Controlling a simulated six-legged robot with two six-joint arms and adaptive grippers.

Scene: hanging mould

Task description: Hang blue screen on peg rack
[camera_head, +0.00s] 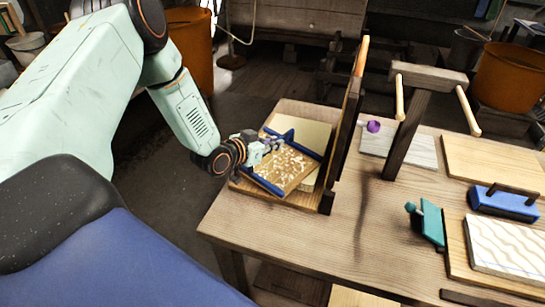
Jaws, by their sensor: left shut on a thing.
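The blue screen (288,168), a tan panel with white flecks and blue edge bars, lies tilted over a pale board on the table's left part. My left gripper (270,143) is shut on its upper left edge, by a blue bar; the fingertips are small and partly hidden. The peg rack (428,77) stands to the right, a dark post with a wooden crossbar. Its two pale pegs (400,97) point toward the viewer, and no screen hangs on them. My right gripper is not in view.
A tall dark upright panel (345,125) with an orange-tipped peg (362,57) stands between the screen and the rack. A teal tool (428,222), a blue-based tool (503,202) and a patterned white slab (505,247) are at right. The table's front middle (350,240) is clear.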

